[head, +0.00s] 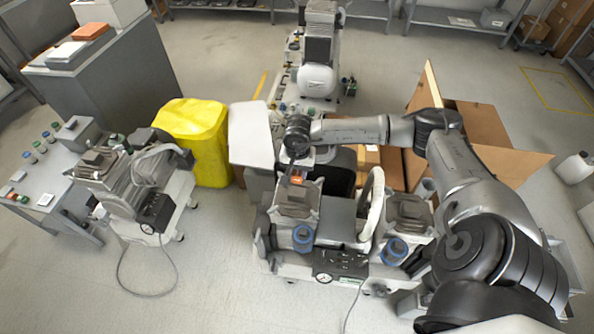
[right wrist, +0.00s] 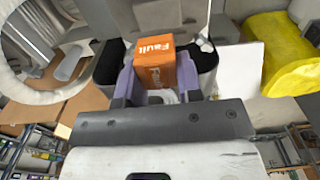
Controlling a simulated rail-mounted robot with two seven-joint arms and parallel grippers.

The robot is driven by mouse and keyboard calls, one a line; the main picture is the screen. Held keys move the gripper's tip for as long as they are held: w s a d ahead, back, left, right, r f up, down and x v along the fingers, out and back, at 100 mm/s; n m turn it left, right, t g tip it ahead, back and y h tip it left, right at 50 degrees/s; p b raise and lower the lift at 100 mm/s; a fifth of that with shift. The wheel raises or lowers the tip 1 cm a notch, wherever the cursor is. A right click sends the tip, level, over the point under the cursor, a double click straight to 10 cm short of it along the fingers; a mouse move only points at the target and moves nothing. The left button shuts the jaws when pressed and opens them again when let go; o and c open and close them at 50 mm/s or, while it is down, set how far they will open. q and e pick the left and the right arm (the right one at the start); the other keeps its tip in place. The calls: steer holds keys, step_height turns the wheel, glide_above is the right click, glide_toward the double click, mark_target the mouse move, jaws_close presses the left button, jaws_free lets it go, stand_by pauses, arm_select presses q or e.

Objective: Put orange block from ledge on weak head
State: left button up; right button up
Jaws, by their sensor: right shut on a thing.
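An orange block (right wrist: 160,72) with the word "Fault" in white sits between the fingers of my right gripper (right wrist: 156,82) in the right wrist view. My right gripper is shut on it. In the head view my right gripper (head: 294,168) points down at the left head (head: 295,200) of the two-headed compressor in the middle. The orange block (head: 296,180) shows there at the back of that head's top; I cannot tell whether it touches. The right head (head: 408,208) stands beyond a white curved hose. No label shows which head is weak. My left gripper is not in view.
A second compressor (head: 130,175) stands at the left, beside a yellow covered thing (head: 195,135). Another machine (head: 317,80) stands behind. Open cardboard boxes (head: 480,135) lie at the back right. A grey cabinet (head: 110,80) carries an orange-topped stack.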

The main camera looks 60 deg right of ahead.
steer(key=b, duration=0.3)
glide_above(298, 189)
steer(key=shift+w+f, duration=0.1)
steer(key=shift+f, duration=2.4)
steer(key=shift+f+b, duration=0.4)
steer(key=shift+f, duration=0.25)
steer(key=shift+f+b, duration=0.15)
steer(key=shift+b, duration=0.15)
steer(key=shift+f, duration=0.1)
